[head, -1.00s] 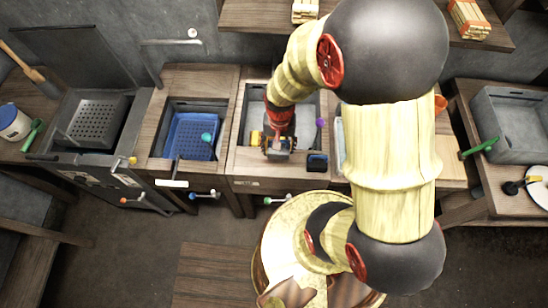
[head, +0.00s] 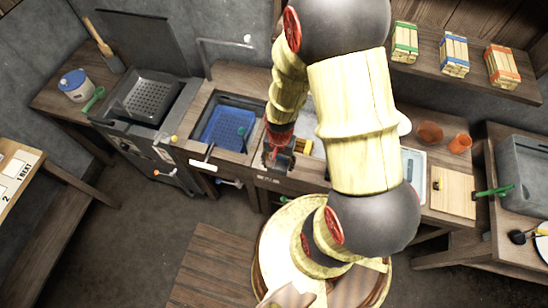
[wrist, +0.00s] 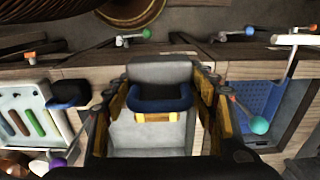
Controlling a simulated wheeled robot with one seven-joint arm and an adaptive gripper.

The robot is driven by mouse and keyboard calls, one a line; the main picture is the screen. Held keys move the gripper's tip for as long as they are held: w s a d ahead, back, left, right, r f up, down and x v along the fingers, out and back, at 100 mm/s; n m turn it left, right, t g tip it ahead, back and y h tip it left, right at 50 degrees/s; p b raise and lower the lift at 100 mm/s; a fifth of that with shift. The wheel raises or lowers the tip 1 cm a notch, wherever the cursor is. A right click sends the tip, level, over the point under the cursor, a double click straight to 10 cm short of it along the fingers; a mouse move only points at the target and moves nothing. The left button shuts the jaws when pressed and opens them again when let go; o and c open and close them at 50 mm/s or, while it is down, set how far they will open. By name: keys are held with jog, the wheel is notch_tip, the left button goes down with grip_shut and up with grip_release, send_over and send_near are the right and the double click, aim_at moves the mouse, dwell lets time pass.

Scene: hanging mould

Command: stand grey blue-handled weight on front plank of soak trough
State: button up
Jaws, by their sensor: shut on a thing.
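My gripper (wrist: 163,95) is shut on the grey weight (wrist: 160,71). The weight's dark blue handle (wrist: 160,104) lies between the yellow-edged fingers in the wrist view. In the head view my gripper (head: 279,152) is over the front of the soak trough, and the weight is mostly hidden by it. The trough's light grey inside (wrist: 152,140) shows below the weight in the wrist view. The wooden front plank (head: 305,174) runs along the trough's near edge. I cannot tell whether the weight touches the plank.
A dark, blue-edged block (wrist: 70,94) lies beside the gripper in the wrist view. A basin with a blue perforated basket (head: 228,128) is left of the trough. Knobbed levers, one purple (wrist: 58,163) and one teal (wrist: 259,125), stand near the gripper. A cutting board (head: 452,190) lies to the right.

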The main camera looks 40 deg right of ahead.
jog(key=w+f, duration=0.2)
jog(key=w, duration=0.1)
jog(key=w+d+f, duration=0.1)
jog(key=w+f, duration=0.2)
jog(key=w+d+f, duration=0.1)
jog(key=w+f, duration=0.2)
jog(key=shift+w+b, duration=0.25)
jog(key=shift+b, duration=0.05)
jog(key=shift+w+f, duration=0.1)
jog(key=shift+f, duration=1.4)
jog(key=shift+f, duration=0.1)
jog(key=o, duration=1.6)
jog(key=shift+f, duration=0.1)
